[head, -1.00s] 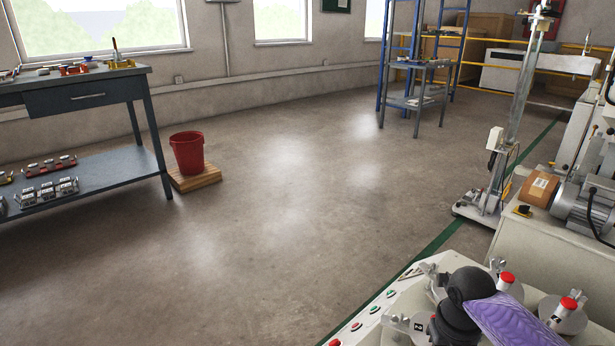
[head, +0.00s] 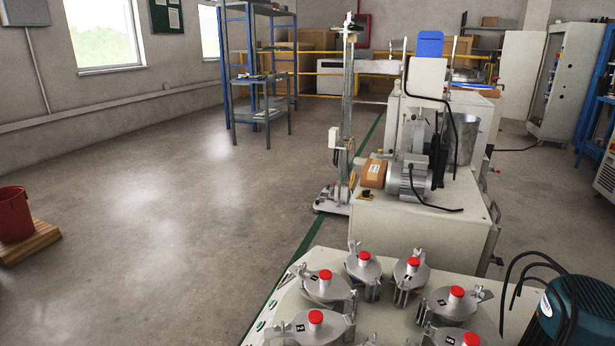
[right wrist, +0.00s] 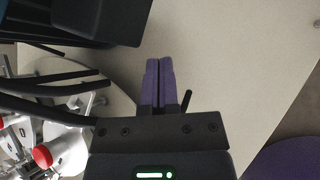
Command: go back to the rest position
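My right gripper (right wrist: 160,85) shows in the right wrist view. Its two purple fingers lie side by side with only a thin line between them, shut and with nothing seen in them. A pale flat surface (right wrist: 225,75) lies beyond the fingers. Neither gripper shows in the head view, and my left gripper is in no current view.
A white machine with several red-capped clamps (head: 325,287) fills the front of the head view. A teal motor (head: 572,310) with black cables is at its right. A test bench with a motor (head: 408,178) stands behind. Open floor (head: 170,230) lies left, beside a red bucket (head: 14,215).

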